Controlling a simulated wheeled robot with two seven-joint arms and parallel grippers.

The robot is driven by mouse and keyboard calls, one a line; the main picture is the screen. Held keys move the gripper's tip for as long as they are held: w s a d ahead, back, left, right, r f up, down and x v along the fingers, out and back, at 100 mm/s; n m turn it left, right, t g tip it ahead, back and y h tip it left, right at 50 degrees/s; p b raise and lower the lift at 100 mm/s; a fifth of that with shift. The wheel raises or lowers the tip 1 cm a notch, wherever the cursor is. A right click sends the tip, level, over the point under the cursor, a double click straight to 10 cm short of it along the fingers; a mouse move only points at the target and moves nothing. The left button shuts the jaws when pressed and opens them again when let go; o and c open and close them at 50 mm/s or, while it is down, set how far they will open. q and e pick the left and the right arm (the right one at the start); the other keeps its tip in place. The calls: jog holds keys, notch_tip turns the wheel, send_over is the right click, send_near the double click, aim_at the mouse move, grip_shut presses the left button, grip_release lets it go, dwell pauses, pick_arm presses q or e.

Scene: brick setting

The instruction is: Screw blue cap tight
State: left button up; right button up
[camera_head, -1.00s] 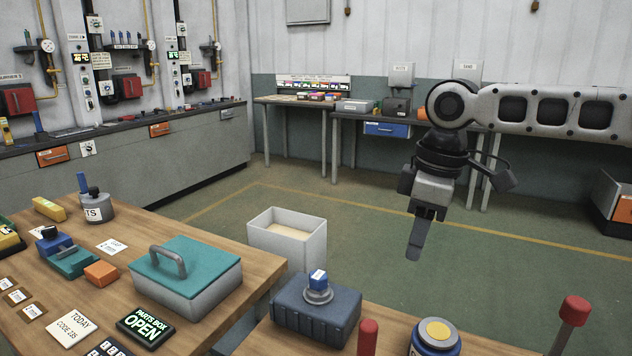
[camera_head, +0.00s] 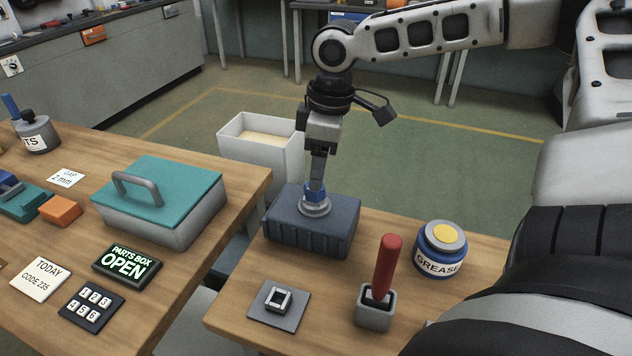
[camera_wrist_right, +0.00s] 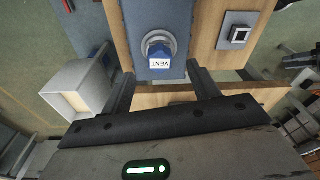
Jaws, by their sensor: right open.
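The blue cap (camera_head: 314,193) sits on a grey round collar on top of the dark blue-grey box (camera_head: 330,231). In the right wrist view the cap (camera_wrist_right: 159,54) carries a white label reading VENT, and the grey collar shows around it. My right gripper (camera_head: 317,180) points down over the cap in the head view. In the right wrist view its two fingers (camera_wrist_right: 160,82) stand apart, one on each side of the cap's line, with gaps between them and the cap. It is open and holds nothing. My left gripper is not in view.
A red-handled lever (camera_head: 386,268), a GREASE jar (camera_head: 442,250) and a small plate with a square socket (camera_head: 279,305) share the box's table. A teal-lidded parts box (camera_head: 163,200) and an OPEN sign (camera_head: 127,264) lie left. A white bin (camera_head: 261,146) stands behind.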

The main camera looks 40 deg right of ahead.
aim_at(315, 194)
jog(key=f, duration=0.5)
jog(key=shift+w+a, duration=0.2)
jog(key=shift+w, duration=0.1)
